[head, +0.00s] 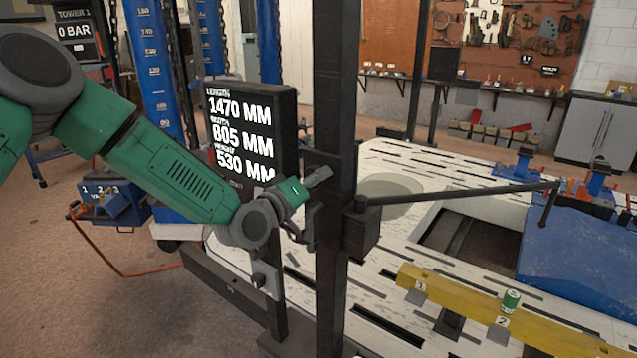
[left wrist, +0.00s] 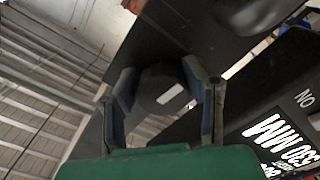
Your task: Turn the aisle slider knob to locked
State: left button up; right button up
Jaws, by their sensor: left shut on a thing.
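A dark knob with a white mark (left wrist: 155,84) sits between the two fingers of my left gripper (left wrist: 160,72) in the left wrist view. The fingers are shut on the knob from both sides. In the head view my left gripper (head: 312,202) is at the left side of a tall black post (head: 333,95), at about the height of a dark block on it. The knob cannot be made out there, behind the fingers. I cannot read any locked or unlocked label. My right gripper is not in view.
A black display (head: 240,128) showing measurements stands just behind my left forearm. A thin dark bar (head: 460,193) reaches right from the post over the white slotted bench (head: 440,165). A yellow beam (head: 470,302) with a green can (head: 511,300) lies at front right.

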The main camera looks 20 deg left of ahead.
pick_arm(q)
jog(key=m, duration=0.1)
jog(key=m+b, duration=0.1)
jog(key=m, duration=0.1)
jog(key=shift+a+f+m, duration=0.15)
jog(key=shift+f+m, duration=0.05)
jog(key=shift+m, duration=0.1)
jog(key=m+b, duration=0.2)
jog(key=m, duration=0.2)
jog(key=shift+a, duration=0.1)
jog(key=m+b, duration=0.2)
jog(key=m, duration=0.3)
jog(key=shift+w, duration=0.1)
jog(key=shift+m+b, duration=1.25)
jog(key=shift+m, duration=0.65)
jog(key=o, duration=1.2)
jog(key=shift+s+r, duration=0.2)
jog(key=shift+s, duration=0.1)
